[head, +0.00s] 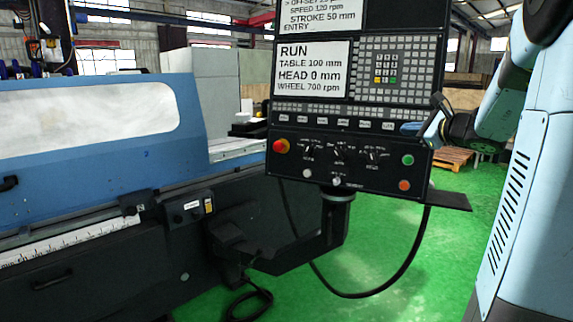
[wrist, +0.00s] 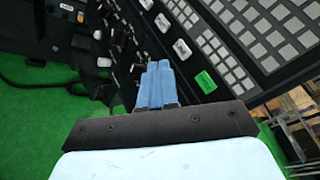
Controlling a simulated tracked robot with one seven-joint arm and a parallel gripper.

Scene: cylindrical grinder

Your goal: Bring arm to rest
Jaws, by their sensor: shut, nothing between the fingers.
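My gripper (head: 412,128) is at the right side of the control panel (head: 313,152), close in front of its lower right part in the head view. In the wrist view, the blue fingers of my gripper (wrist: 157,66) are together and empty, pointing at the panel's row of labelled buttons. A green-lit button (wrist: 206,81) shows just right of the fingertips there. I cannot tell whether the fingertips touch the panel. The panel's screen (head: 312,70) reads RUN, table 100 mm, head 0 mm, wheel 700 rpm.
The blue grinder (head: 70,160) with its window stands at the left. A red knob (head: 280,146), a green button (head: 407,160) and an orange button (head: 404,185) are on the panel. A black cable (head: 385,290) hangs below it. Green floor (head: 440,270) is open below right. A pallet (head: 452,157) lies behind.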

